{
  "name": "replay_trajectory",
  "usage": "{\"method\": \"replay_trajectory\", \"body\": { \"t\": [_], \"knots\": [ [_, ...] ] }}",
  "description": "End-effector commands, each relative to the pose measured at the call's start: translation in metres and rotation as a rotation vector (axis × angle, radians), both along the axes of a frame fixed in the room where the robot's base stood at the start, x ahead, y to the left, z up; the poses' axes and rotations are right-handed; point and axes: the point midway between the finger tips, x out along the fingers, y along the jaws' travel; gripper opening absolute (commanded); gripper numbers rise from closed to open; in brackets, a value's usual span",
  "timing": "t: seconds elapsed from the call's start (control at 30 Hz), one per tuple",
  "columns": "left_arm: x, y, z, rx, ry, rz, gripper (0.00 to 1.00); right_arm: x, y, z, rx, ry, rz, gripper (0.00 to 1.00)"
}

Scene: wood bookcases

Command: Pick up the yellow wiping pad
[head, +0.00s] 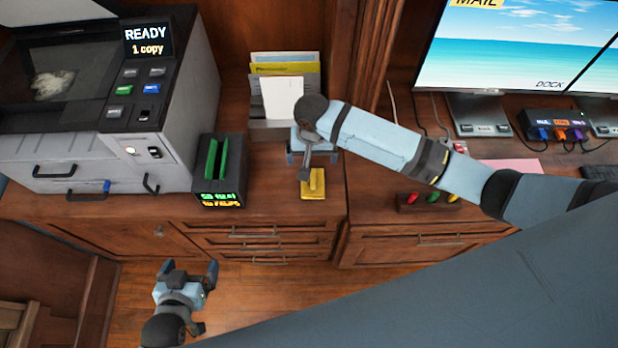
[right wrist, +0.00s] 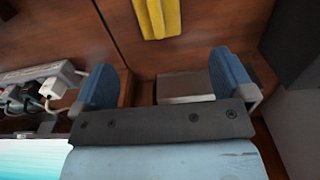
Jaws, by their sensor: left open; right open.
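The yellow wiping pad (head: 314,184) lies on the wooden counter near its front edge, with a raised grip on top. It also shows at the top edge of the right wrist view (right wrist: 158,18), partly cut off. My right gripper (head: 312,157) is just behind the pad in the head view, open and pointing down. Its two blue fingers stand wide apart in the right wrist view (right wrist: 163,82), with nothing between them and the pad beyond them. My left gripper (head: 190,270) is open and empty, in front of the drawers at lower left.
A copier (head: 100,100) and a black box with green slots (head: 220,170) stand left of the pad. A paper holder (head: 285,85) is behind my right gripper. A wooden tray with coloured items (head: 420,203) lies right. A monitor (head: 520,50) stands at back right.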

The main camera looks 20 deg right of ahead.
Motion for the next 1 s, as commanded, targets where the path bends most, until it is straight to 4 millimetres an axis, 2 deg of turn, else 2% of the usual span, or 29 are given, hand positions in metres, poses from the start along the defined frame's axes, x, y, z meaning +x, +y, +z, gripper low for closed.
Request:
{"method": "replay_trajectory", "body": {
  "t": [0.1, 0.3, 0.47, 0.8, 1.0],
  "knots": [
    [-0.001, 0.000, 0.000, 0.000, 0.001, 0.000, 0.97, -0.001, 0.000, -0.026, -0.001, 0.002, -0.001, 1.00],
    [-0.001, 0.000, 0.000, 0.001, 0.001, -0.001, 0.97, 0.000, 0.000, -0.056, 0.000, 0.000, 0.001, 1.00],
    [-0.001, 0.001, 0.000, 0.002, 0.001, 0.000, 0.97, 0.000, -0.001, -0.065, 0.001, -0.001, 0.002, 1.00],
    [0.000, 0.003, 0.004, 0.005, 0.000, 0.004, 0.97, -0.002, -0.002, -0.110, 0.002, -0.002, 0.002, 1.00],
    [0.000, 0.003, 0.003, 0.005, 0.000, 0.004, 0.97, -0.002, -0.003, -0.115, 0.002, -0.003, 0.002, 1.00]
  ]
}}
